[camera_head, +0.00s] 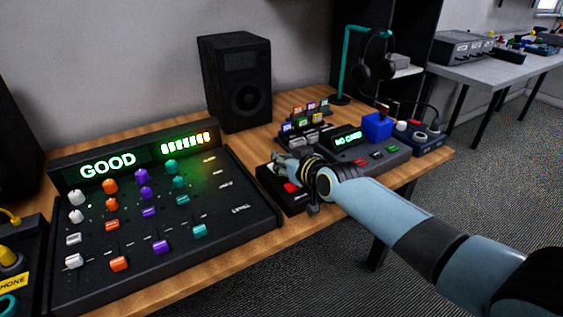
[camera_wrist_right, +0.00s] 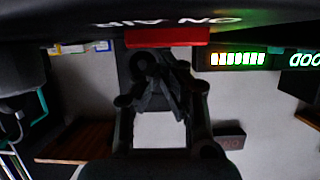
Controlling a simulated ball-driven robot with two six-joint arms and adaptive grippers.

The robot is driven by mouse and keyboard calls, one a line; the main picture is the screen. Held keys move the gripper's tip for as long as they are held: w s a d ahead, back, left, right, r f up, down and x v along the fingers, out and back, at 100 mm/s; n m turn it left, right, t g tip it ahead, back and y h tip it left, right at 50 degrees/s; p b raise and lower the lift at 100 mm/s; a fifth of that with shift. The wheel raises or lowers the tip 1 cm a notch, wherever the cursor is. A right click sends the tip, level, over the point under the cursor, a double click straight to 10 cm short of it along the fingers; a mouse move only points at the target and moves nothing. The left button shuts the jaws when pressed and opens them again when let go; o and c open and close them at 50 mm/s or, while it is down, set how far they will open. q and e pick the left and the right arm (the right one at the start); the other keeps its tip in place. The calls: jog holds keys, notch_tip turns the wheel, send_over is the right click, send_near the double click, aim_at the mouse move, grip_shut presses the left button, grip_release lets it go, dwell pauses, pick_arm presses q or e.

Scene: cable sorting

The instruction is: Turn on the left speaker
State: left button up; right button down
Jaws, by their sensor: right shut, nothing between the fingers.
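A black speaker (camera_head: 235,85) stands upright at the back of the wooden desk against the wall, its round cone facing forward. A second dark shape (camera_head: 15,135), likely the other speaker, is cut off by the left edge. No power switch or lit lamp can be made out on either. My right gripper (camera_head: 284,166) is shut and empty, above a black box (camera_head: 281,200) with a red button (camera_head: 291,187). In the wrist view, the gripper's fingers (camera_wrist_right: 165,85) are together, close to the red button (camera_wrist_right: 168,37) and upside-down "ON AIR" lettering. My left gripper is not in view.
A mixing console (camera_head: 215,235) with coloured knobs and a lit "GOOD" display fills the desk's left. A "NO CARD" device (camera_head: 375,158), card rack (camera_head: 303,128) and headphone stand (camera_head: 345,65) are right. Bare wood lies in front of the speaker.

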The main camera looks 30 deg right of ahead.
jog(key=shift+s+f+b, duration=0.25)
jog(key=shift+f+b, duration=0.25)
jog(key=shift+f, duration=0.15)
jog(key=shift+r, duration=0.15)
jog(key=shift+r+p, duration=0.85)
